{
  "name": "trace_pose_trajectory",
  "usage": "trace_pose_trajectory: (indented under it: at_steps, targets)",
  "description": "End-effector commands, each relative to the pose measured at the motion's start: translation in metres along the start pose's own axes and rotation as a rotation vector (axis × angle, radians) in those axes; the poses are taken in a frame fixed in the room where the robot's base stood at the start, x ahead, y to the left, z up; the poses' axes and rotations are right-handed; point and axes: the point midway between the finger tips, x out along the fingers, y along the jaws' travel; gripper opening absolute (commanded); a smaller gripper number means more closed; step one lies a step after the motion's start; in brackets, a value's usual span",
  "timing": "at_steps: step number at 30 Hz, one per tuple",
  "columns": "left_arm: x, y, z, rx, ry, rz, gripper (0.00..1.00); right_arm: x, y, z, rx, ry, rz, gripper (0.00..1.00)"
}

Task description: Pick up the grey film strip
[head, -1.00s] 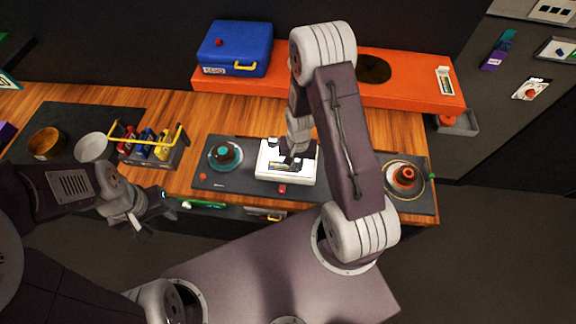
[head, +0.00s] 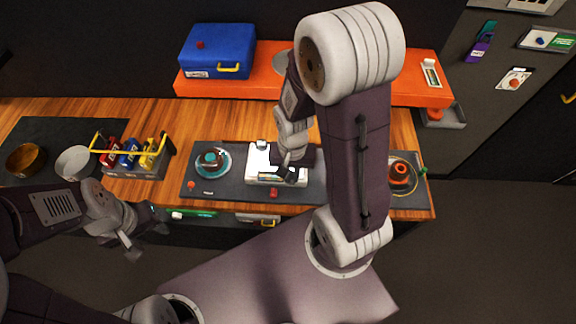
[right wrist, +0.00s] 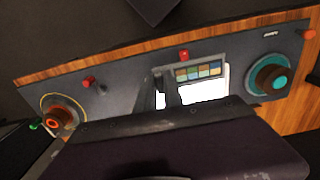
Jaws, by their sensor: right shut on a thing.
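The grey film strip (right wrist: 198,71), with a row of coloured frames, shows in the right wrist view over a bright white light box (right wrist: 205,90). My right gripper (right wrist: 166,88) is shut on its left end there. I cannot tell whether the strip touches the box or is just above it. In the head view my right gripper (head: 288,176) is at the white light box (head: 260,160), and it hides most of the strip. My left gripper (head: 145,236) is empty and open, in front of the table's left part.
The dark panel also holds a teal trackball (head: 211,160) and an orange trackball (head: 399,172), one on each side of the box. A caddy with a yellow handle (head: 135,158) stands left. A blue case (head: 215,50) sits on the orange shelf (head: 270,82).

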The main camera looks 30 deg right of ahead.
Motion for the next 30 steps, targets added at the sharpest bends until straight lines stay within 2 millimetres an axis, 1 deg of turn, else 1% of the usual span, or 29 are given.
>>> trace_pose_trajectory:
  at_steps: [2, 3, 6, 9, 12, 15, 19, 30]
  targets:
    - [0.003, 0.0, 0.0, 0.0, 0.0, 0.0, 0.36, -0.011, 0.003, 0.017, -0.002, 0.005, -0.003, 0.0]
    - [0.019, 0.0, 0.002, 0.0, 0.001, 0.0, 0.36, -0.003, 0.003, 0.018, -0.001, 0.009, -0.005, 0.0]
    - [0.041, -0.001, 0.004, 0.0, -0.001, 0.0, 0.36, -0.006, 0.003, 0.021, -0.001, 0.009, -0.006, 0.0]
    - [0.056, -0.001, 0.006, 0.0, 0.0, 0.0, 0.36, -0.011, 0.004, 0.027, -0.001, 0.008, -0.005, 0.0]
    - [0.065, -0.001, 0.007, 0.0, 0.0, 0.0, 0.36, -0.016, 0.006, 0.033, 0.0, 0.006, -0.003, 0.0]
    - [0.069, -0.001, 0.007, 0.0, 0.0, 0.0, 0.36, -0.02, 0.008, 0.037, 0.0, 0.002, -0.001, 0.0]
    - [0.069, -0.001, 0.007, 0.0, 0.0, 0.0, 0.36, -0.024, 0.009, 0.039, 0.0, 0.001, -0.001, 0.0]
    - [0.068, -0.001, 0.007, 0.0, 0.0, 0.0, 0.36, -0.024, 0.009, 0.039, 0.0, 0.001, 0.0, 0.0]
